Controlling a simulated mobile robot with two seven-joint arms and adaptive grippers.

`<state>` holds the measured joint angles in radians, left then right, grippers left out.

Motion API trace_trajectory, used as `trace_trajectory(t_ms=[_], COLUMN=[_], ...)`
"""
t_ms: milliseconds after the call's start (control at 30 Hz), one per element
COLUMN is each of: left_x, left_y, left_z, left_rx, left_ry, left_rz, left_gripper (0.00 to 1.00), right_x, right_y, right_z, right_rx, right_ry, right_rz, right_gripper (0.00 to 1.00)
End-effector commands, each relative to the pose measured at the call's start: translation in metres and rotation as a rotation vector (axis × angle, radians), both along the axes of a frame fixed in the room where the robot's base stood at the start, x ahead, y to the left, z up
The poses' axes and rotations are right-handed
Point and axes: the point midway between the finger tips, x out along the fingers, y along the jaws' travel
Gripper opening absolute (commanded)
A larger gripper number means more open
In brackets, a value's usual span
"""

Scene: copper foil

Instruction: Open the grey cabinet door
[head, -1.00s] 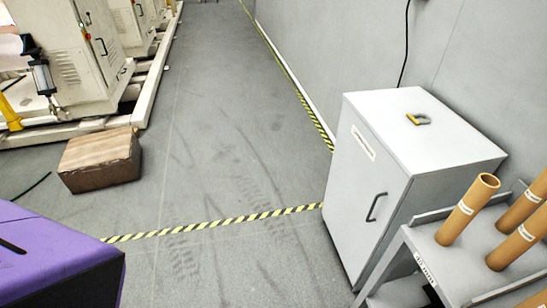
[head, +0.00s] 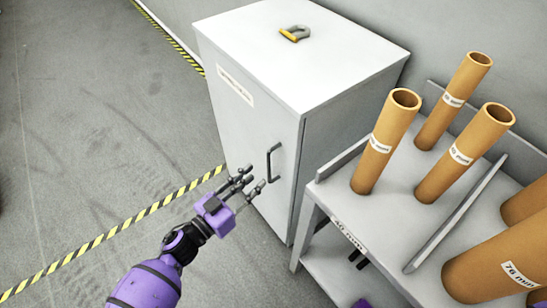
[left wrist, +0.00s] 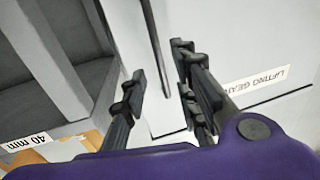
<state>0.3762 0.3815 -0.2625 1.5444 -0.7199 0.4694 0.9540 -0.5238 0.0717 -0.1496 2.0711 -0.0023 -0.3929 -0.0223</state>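The grey cabinet (head: 300,60) stands against the wall in the head view, its door (head: 245,125) shut. The door has a dark vertical bar handle (head: 270,163) near its right edge and a white label at the top. My left gripper (head: 252,186) is open just in front of the door, beside the handle's lower part. In the left wrist view, its spread fingers (left wrist: 160,88) have a dark bar, apparently the handle (left wrist: 158,50), between them in the picture. I cannot tell whether they touch it. Small purple and dark parts under the rack top may be my right gripper (head: 358,260).
A grey rack (head: 335,210) with several brown cardboard tubes stands close to the cabinet's right. A yellow-and-grey shackle-like piece (head: 295,33) lies on the cabinet top. Floor left of the cabinet is clear, crossed by yellow-black tape (head: 125,226).

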Motion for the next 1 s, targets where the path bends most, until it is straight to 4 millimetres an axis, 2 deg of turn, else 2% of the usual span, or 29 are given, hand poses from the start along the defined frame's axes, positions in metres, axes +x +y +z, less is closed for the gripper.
trace_trajectory(t_ms=[267,500,700,867,1000], left_x=[0.028,0.051,0.056,0.056,0.056], left_y=[-0.026,-0.047,-0.051,-0.051,-0.051], left_z=[0.001,-0.001,-0.001,-0.001,-0.001], left_rx=[-0.011,-0.007,-0.007,-0.007,-0.007], left_ry=[0.006,0.008,0.008,0.008,0.008], left_rz=[0.003,0.005,0.005,0.005,0.005], left_gripper=[0.28,0.28,0.28,0.28,0.12], right_x=[-0.025,-0.014,-0.004,-0.004,-0.007], right_y=[0.000,0.001,0.002,0.002,0.001], right_z=[-0.013,-0.011,-0.006,-0.005,-0.006], right_rx=[0.001,0.002,0.004,0.004,0.003], right_ry=[0.050,0.033,0.012,0.010,0.016], right_rz=[-0.006,-0.003,0.000,0.001,0.000], right_gripper=[0.40,0.40,0.40,0.40,0.40])
